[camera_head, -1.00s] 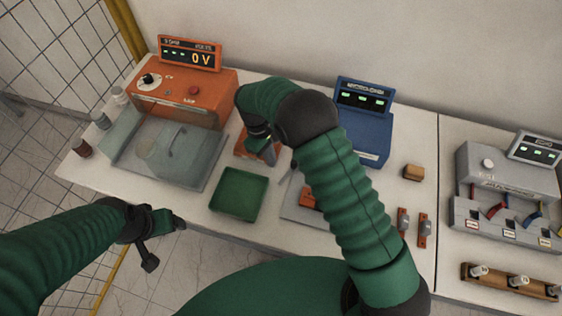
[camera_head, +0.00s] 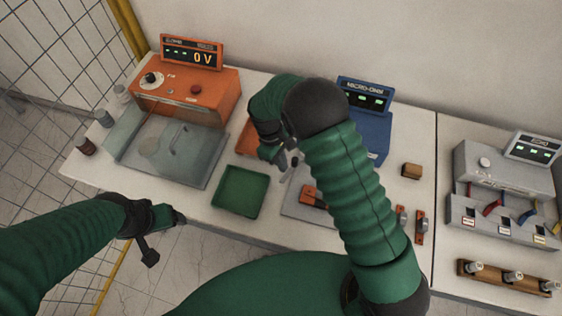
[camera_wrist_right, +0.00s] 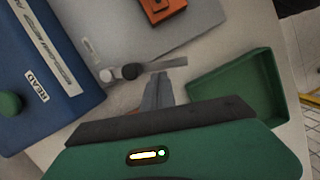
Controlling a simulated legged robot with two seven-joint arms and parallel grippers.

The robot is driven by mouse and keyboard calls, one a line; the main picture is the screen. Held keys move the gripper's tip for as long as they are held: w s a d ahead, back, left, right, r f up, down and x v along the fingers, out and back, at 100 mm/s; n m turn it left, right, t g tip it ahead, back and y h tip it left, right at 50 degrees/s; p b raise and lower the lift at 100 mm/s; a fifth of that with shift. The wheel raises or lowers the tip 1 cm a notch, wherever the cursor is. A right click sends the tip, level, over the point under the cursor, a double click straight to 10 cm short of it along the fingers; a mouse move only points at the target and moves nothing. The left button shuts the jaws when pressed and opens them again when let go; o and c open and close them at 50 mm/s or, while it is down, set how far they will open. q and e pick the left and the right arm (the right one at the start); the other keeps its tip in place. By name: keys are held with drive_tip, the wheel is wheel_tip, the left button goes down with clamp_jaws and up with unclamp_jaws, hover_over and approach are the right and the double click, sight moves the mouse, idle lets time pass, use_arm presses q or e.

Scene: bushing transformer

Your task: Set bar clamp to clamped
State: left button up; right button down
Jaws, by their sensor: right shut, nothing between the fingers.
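A grey lever with a black knob (camera_wrist_right: 130,72), seemingly part of the bar clamp, lies beside a grey plate (camera_wrist_right: 190,40) in the right wrist view. An orange block (camera_wrist_right: 162,8) sits on that plate; it also shows in the head view (camera_head: 310,196). My right gripper (camera_wrist_right: 160,80) is shut and empty, its fingertips close to the lever bar; I cannot tell whether they touch. In the head view my right gripper (camera_head: 286,164) is above the plate's left end, and my arm hides part of the plate. My left gripper (camera_head: 172,216) hangs off the table's front edge, its opening unclear.
A green tray (camera_head: 240,191) stands left of the plate. A blue micro-ohm meter (camera_head: 372,140) stands behind, partly hidden. An orange meter (camera_head: 190,95) and a grey fixture (camera_head: 170,150) are at left. Two small orange-and-grey parts (camera_head: 421,225) lie at right.

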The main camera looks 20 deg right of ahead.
sight(301, 180)
drive_tip(key=shift+s+n, duration=0.15)
drive_tip(key=shift+n, duration=0.15)
drive_tip(key=s+n, duration=0.1)
drive_tip(key=s+d+n+p, duration=0.1)
drive_tip(key=n, duration=0.1)
drive_tip(key=shift+s+d+r+t+h, duration=0.1)
drive_tip(key=shift+s+d+t+h, duration=0.1)
drive_tip(key=shift+d+t+h, duration=0.15)
drive_tip(key=shift+s+d+n+t+p, duration=0.3)
drive_tip(key=shift+s+d+n, duration=0.15)
drive_tip(key=shift+n, duration=0.55)
drive_tip(key=shift+s+d+n+t+p, duration=0.15)
drive_tip(key=shift+s+d+n+p, duration=0.3)
drive_tip(key=shift+n, duration=0.55)
drive_tip(key=shift+w, duration=0.1)
